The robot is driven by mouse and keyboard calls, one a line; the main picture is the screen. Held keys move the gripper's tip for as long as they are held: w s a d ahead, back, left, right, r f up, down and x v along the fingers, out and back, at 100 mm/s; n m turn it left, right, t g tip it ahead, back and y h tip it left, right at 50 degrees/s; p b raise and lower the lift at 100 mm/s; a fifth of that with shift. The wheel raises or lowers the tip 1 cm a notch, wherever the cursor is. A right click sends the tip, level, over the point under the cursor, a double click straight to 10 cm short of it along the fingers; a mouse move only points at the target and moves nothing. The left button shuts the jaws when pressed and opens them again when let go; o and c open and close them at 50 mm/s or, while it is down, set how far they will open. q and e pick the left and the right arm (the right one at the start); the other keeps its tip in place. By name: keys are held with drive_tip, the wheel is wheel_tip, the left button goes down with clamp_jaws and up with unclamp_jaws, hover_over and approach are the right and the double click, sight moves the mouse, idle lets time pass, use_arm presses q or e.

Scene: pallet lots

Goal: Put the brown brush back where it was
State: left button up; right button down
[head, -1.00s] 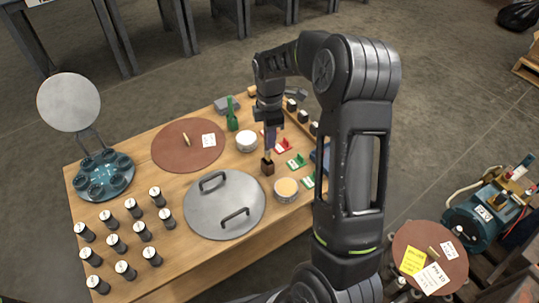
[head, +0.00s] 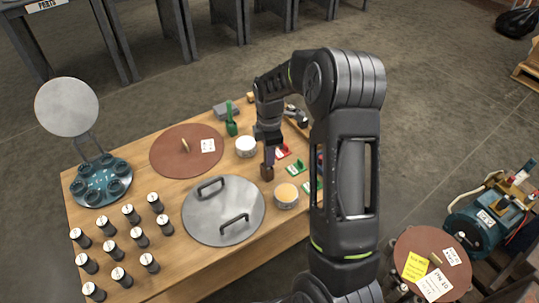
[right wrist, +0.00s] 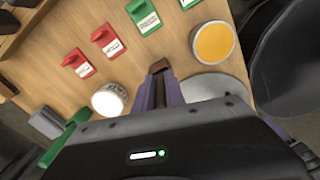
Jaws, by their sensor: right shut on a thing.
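The brown brush (head: 267,173) is between the fingers of my right gripper (head: 269,154), over the table right of the round metal lid. In the right wrist view the brown brush (right wrist: 160,67) shows at the tips of the purple-grey fingers (right wrist: 161,90), which are shut on it. I cannot tell whether its lower end touches the tabletop. Small red stands (head: 282,152) and green stands (head: 296,168) with white labels are just right of it; they also show in the right wrist view. My left gripper is not in view.
The metal lid (head: 205,215), a tub with orange-yellow contents (head: 286,195) and a white tub (head: 246,147) surround the brush closely. A green upright item (head: 231,125) and a brown disc (head: 170,155) lie farther back. Several black cylinders (head: 138,240) stand front left.

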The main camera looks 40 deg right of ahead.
drive_tip(key=shift+f, duration=0.1)
drive_tip(key=c, duration=1.4)
unclamp_jaws()
wheel_tip(320, 180, up, 12)
drive_tip(key=p, duration=0.3)
